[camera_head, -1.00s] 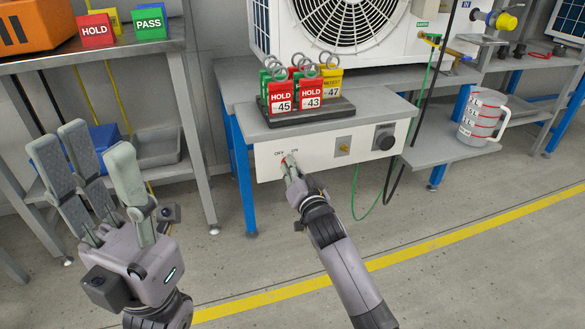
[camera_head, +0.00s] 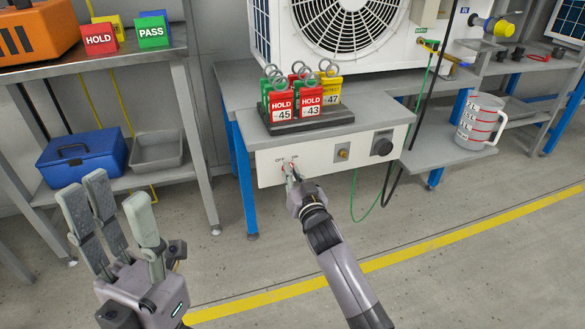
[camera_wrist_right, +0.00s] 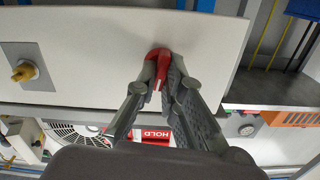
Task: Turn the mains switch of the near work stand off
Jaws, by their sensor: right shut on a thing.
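The near work stand has a white front panel (camera_head: 325,155) with a red mains switch (camera_wrist_right: 158,54) marked OFF and ON at its left end. My right gripper (camera_head: 288,168) is at the switch; in the right wrist view its fingers (camera_wrist_right: 162,85) are shut around the red knob. The fingers hide most of the knob in the head view, so its exact setting cannot be told there. My left gripper (camera_head: 115,220) is open and empty, fingers up, at the lower left, away from the stand.
Red, green and yellow tags (camera_head: 300,95) stand on a dark block on the stand's top. A measuring jug (camera_head: 480,122) sits on the right shelf. A blue box (camera_head: 82,158) is at left.

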